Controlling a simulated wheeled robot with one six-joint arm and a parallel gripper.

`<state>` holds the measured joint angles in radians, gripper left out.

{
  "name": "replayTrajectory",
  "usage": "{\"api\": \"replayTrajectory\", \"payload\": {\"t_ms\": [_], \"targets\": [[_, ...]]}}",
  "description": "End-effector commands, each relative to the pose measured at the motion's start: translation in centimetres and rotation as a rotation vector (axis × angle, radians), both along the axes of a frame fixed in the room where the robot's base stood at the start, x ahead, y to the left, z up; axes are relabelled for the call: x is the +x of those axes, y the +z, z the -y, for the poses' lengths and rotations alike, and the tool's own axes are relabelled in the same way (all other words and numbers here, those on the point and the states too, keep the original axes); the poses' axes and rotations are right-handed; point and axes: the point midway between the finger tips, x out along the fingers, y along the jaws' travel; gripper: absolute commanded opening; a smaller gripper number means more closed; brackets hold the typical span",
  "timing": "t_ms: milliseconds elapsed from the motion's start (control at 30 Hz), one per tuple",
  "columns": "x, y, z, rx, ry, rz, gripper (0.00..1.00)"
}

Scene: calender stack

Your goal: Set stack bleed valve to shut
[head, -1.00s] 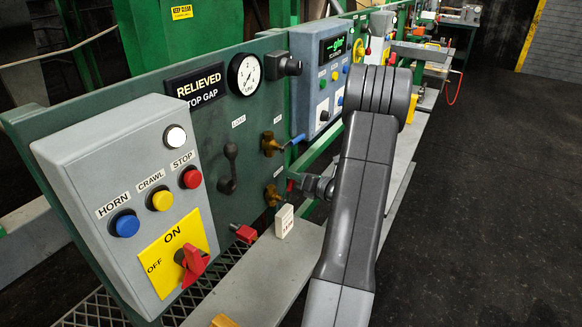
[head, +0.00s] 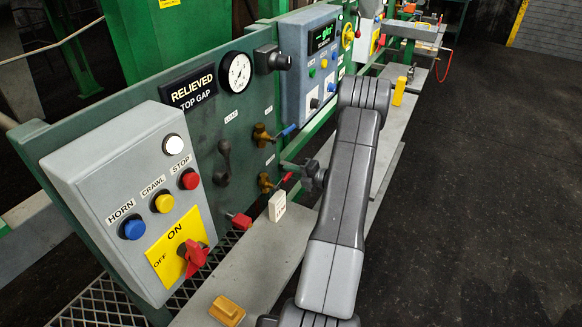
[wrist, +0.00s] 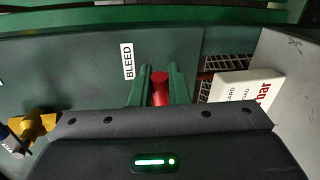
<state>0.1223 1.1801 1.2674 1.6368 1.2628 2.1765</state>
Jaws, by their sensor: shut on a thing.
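The bleed valve is a brass valve (head: 265,183) low on the green panel, with a red handle (head: 284,179) sticking out to the right in the head view. My gripper (head: 290,167) is at that handle. In the wrist view, the green fingers of my gripper (wrist: 159,88) stand on either side of the red handle (wrist: 160,90), shut on it. The BLEED label (wrist: 128,61) is just left of the fingers. The valve's brass body is hidden behind my gripper in the wrist view.
A second brass valve with a blue handle (head: 288,130) sits above, and shows at the left of the wrist view. A white card block (head: 277,206) stands on the grey ledge below. A red padlock-like piece (head: 238,220) and a yellow block (head: 227,310) are nearby. Floor at right is clear.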

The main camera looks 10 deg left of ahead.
Motion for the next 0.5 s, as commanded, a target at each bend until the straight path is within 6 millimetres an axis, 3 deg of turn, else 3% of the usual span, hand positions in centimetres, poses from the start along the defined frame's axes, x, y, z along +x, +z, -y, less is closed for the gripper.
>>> {"api": "replayTrajectory", "payload": {"t_ms": [500], "targets": [[0.09, -1.21, 0.06, 0.046, -0.001, -0.127, 0.0]]}}
